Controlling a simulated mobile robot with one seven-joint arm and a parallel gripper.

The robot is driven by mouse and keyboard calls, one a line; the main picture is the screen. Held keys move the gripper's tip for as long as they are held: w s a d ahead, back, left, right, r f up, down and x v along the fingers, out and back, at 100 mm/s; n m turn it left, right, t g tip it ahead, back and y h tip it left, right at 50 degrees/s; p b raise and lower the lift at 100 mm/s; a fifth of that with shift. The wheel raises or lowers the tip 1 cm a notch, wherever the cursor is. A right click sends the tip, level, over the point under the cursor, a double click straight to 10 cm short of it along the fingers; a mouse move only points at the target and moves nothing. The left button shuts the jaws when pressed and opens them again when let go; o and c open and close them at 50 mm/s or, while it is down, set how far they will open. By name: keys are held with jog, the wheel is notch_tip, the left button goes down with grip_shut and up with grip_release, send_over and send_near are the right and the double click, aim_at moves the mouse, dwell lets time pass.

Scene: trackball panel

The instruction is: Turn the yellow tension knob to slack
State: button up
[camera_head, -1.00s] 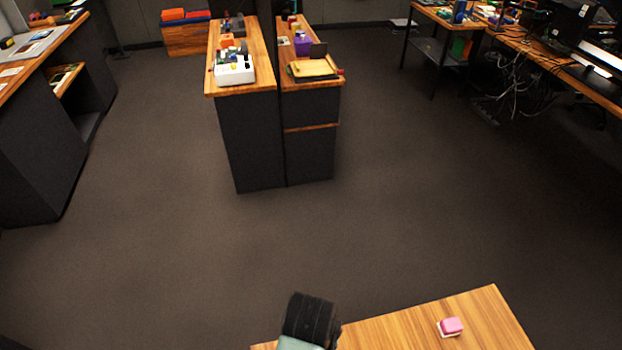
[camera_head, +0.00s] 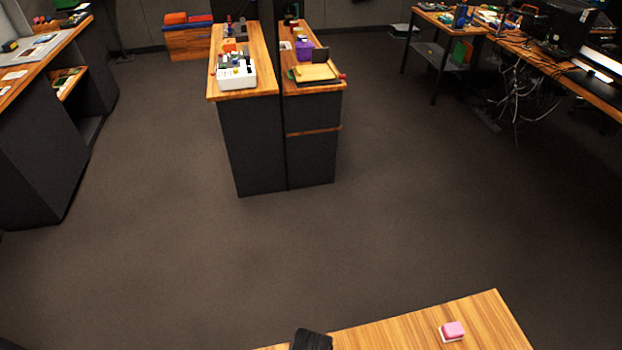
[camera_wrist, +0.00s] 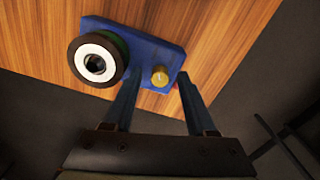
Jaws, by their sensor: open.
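The yellow tension knob (camera_wrist: 160,76) stands on a blue panel (camera_wrist: 150,50) in the wrist view, near the panel's right end. A thin pale mark shows on its top. A white ring with a dark rim and a dark round centre (camera_wrist: 97,62) sits on the left part of the panel. My gripper (camera_wrist: 158,82) is open, and its two fingers appear on either side of the knob in the picture. Nothing is held. I cannot tell how far the fingertips are from the knob, and no contact shows. The panel and knob are not visible in the head view.
The panel lies on a wooden table top (camera_wrist: 235,25), which ends close beside the knob. In the head view, a pink block on a white base (camera_head: 452,331) sits on the near table (camera_head: 390,330). Open dark floor separates it from two wooden-topped cabinets (camera_head: 245,95).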

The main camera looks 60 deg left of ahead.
grip_shut()
dwell(0.4)
jog(key=m+p, duration=0.2)
jog(key=m, duration=0.3)
jog(key=shift+r+m+p, duration=0.1)
jog(key=shift+m+p, duration=0.2)
jog(key=shift+m, duration=0.1)
jog(key=m+p, duration=0.1)
jog(key=m, duration=0.5)
jog(key=shift+p, duration=0.3)
jog(key=m, duration=0.6)
jog(key=shift+m+p, duration=0.3)
jog(key=m, duration=0.5)
jog(key=shift+m, duration=0.3)
grip_release()
